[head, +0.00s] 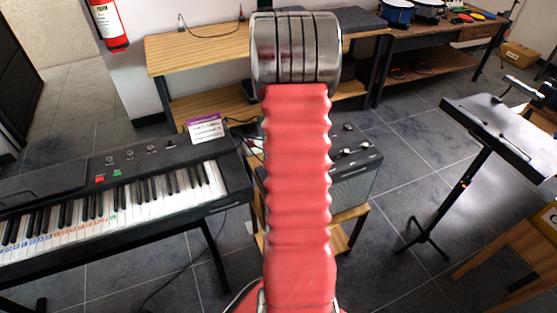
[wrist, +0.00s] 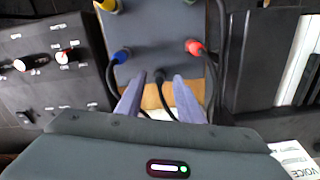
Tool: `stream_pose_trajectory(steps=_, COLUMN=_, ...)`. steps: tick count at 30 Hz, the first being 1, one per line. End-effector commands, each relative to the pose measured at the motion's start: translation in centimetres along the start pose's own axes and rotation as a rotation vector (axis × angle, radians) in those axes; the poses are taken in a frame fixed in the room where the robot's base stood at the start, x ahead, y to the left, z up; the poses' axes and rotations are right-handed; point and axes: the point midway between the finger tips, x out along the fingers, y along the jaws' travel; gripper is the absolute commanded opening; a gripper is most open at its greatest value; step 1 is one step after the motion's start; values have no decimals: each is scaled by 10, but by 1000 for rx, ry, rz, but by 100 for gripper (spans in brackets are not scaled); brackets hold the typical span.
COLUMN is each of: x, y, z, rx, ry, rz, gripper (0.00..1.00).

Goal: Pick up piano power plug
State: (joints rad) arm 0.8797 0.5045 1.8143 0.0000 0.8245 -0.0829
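My gripper (wrist: 159,77) shows in the wrist view with its two purple-grey fingers apart. A small black plug (wrist: 160,75) with a black cable sits between the fingertips, at the lower edge of a grey panel (wrist: 155,35). I see gaps beside the plug, and the fingers do not look closed on it. No label shows whether it is the piano's plug. Blue (wrist: 121,57) and red (wrist: 195,47) plugs on black cables sit to either side on the panel. The piano (head: 120,190) stands at the left in the head view, where my arm hides the gripper.
An amplifier (head: 352,165) stands on a wooden stool right of my arm; its knobs show left in the wrist view (wrist: 40,60). A yellow plug (wrist: 106,5) is above. A wooden bench (head: 200,50) is behind, a music stand (head: 500,125) right.

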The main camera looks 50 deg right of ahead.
Motion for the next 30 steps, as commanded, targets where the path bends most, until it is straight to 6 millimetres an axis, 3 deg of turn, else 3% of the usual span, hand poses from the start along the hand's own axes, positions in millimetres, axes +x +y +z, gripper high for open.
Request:
stream_pose_trajectory(steps=17, x=3, y=0, z=0, rx=1, ry=2, rz=0, gripper=34)
stream_pose_trajectory(steps=30, x=3, y=1, z=0, rx=1, ry=2, rz=0, gripper=4)
